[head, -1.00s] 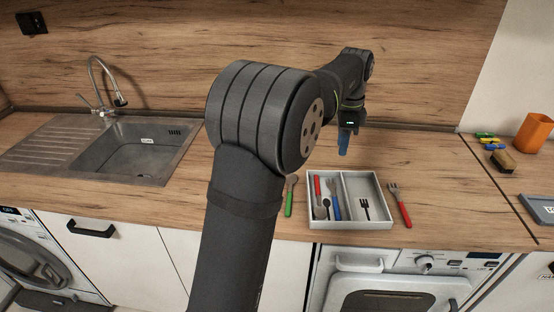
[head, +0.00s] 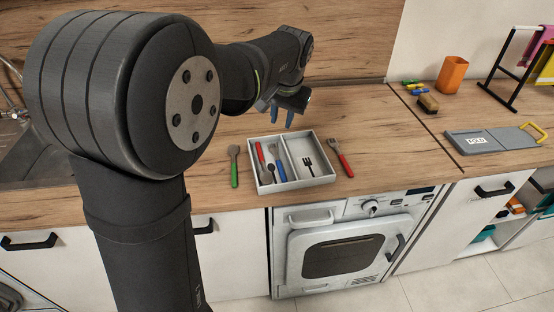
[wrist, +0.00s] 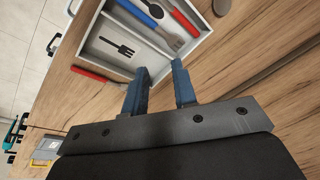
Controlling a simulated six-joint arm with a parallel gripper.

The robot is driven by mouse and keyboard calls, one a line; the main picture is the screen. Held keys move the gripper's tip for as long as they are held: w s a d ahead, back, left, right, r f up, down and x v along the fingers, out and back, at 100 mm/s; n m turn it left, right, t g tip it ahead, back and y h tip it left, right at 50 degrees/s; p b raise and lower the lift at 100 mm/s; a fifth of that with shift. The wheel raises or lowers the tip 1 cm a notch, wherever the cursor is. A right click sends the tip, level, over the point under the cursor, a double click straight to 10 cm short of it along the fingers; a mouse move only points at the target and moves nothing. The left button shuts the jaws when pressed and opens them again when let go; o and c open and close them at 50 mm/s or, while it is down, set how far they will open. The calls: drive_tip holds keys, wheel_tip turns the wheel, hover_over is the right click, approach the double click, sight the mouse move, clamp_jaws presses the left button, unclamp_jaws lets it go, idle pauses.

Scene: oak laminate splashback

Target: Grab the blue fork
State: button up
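The blue-handled fork (head: 281,171) lies in the left compartment of a white tray (head: 296,186) on the wooden counter. Its handle points toward the front. In the wrist view the blue handle (wrist: 137,10) and grey metal head (wrist: 167,37) show near the top. A red-handled utensil and a small black spoon (wrist: 155,10) lie beside it in that compartment. My gripper (head: 282,118) is open and empty, above the counter behind the tray, apart from the fork. The wrist view shows its two blue fingers spread (wrist: 160,68), with the tray beyond their tips.
A black fork shape (head: 308,165) marks the right compartment. A red-handled fork (head: 341,158) lies right of the tray, a green-handled spoon (head: 234,168) left. An orange cup (head: 452,74), a brush (head: 428,102) and a grey board (head: 493,139) stand farther right. Counter behind the tray is clear.

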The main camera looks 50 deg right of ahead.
drive_tip(key=s+a+n, duration=0.1)
drive_tip(key=s+n, duration=0.1)
drive_tip(key=n, duration=0.1)
drive_tip(key=n+t+h, duration=0.1)
drive_tip(key=n, duration=0.3)
hover_over(278, 161)
drive_tip(key=s+a, duration=0.1)
drive_tip(key=s, duration=0.1)
drive_tip(key=f, duration=1.1)
drive_tip(key=shift+w+a+f, duration=0.1)
drive_tip(key=shift+a+f, duration=0.1)
drive_tip(key=shift+f, duration=0.2)
drive_tip(key=shift+x, duration=2.6)
drive_tip(key=shift+f, duration=0.2)
clamp_jaws()
